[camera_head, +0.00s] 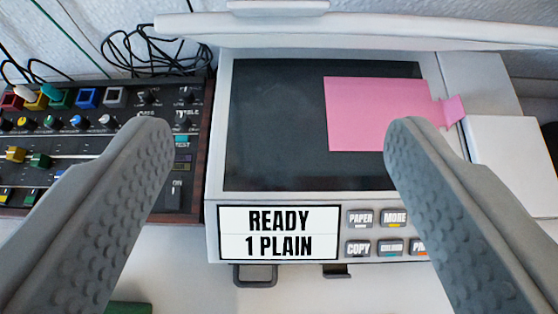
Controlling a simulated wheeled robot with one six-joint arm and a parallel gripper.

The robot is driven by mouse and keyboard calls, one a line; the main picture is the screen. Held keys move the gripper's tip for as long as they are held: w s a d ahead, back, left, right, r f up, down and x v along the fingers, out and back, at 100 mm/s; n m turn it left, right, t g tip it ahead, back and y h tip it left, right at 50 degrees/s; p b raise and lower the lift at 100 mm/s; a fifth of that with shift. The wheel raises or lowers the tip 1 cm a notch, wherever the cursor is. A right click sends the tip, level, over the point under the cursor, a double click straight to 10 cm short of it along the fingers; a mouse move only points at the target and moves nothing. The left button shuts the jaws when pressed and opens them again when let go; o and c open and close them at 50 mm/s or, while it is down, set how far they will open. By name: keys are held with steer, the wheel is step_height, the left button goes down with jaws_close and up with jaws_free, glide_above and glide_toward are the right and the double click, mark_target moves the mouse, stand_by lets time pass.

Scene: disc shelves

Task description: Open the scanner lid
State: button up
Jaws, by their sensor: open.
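The scanner (213,170) stands in the middle of the view, below and beyond my gripper. Its lid (380,33) is raised and shows as a white slab across the top, with a handle-like piece (278,7) on its edge. The dark glass (270,125) is uncovered. A pink sheet (375,112) with a small tab lies on the right part of the glass. My gripper (278,135) is open, with a grey finger on each side and nothing between them. The right finger overlaps the sheet's lower right corner in the picture; I cannot tell that they touch.
A display (280,232) on the scanner front reads "READY 1 PLAIN", with several buttons (385,232) beside it. A mixer-like panel (90,120) with knobs and sliders stands at the left. Black cables (155,52) lie behind it. White surface (200,285) shows in front.

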steer(key=shift+s, duration=2.85)
